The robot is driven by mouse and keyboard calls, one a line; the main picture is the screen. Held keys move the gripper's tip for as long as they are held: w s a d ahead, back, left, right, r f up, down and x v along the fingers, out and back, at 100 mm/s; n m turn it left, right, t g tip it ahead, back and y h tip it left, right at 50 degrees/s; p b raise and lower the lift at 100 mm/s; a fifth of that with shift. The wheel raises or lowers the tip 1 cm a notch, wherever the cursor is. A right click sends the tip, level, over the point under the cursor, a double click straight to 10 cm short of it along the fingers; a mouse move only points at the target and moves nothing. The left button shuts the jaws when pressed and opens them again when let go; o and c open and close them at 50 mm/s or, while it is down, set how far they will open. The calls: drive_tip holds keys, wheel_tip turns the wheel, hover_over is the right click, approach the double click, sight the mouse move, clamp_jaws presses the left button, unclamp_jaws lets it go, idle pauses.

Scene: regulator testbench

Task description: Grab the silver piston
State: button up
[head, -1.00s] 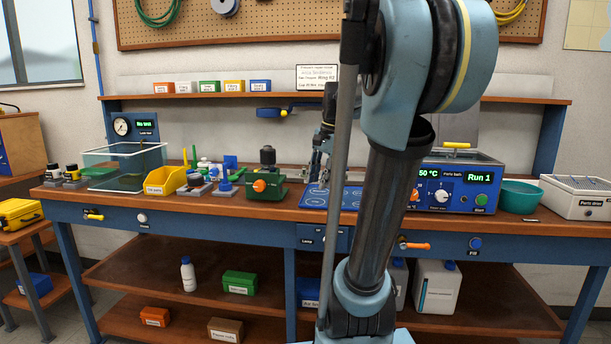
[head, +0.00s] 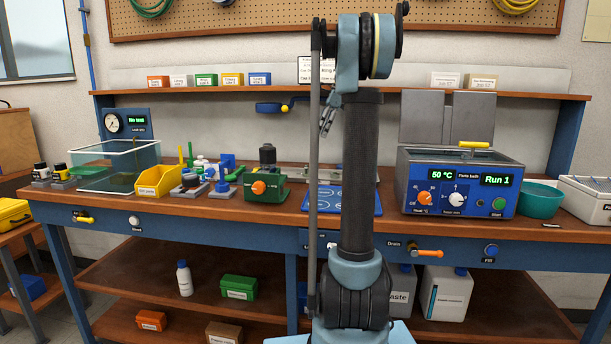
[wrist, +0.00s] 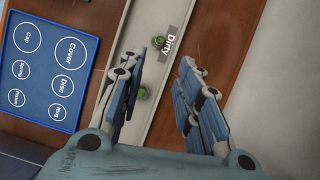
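I cannot make out a silver piston in either view. In the wrist view my gripper (wrist: 161,65) is open and empty, its two blue-grey fingers spread above a pale, narrow tray (wrist: 172,72) marked "Dirty". Two small dark-green round parts (wrist: 158,42) (wrist: 142,92) show in the tray, the nearer one beside the left finger. The blue mat (wrist: 84,29) with labelled circles lies left of the gripper; it also shows in the head view (head: 370,202). In the head view my gripper (head: 327,120) is partly hidden behind my arm, raised above the bench.
A blue parts bath (head: 460,180) reading 50 °C stands right of the mat, with a teal bowl (head: 540,201) beside it. A green fixture (head: 265,190) and yellow bin (head: 160,181) stand left. A shelf (head: 220,93) runs behind the bench.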

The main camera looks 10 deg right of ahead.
sight(306, 166)
drive_tip(key=x, duration=1.7)
drive_tip(key=shift+d, duration=0.2)
drive_tip(key=shift+c, duration=0.2)
drive_tip(key=c, duration=0.7)
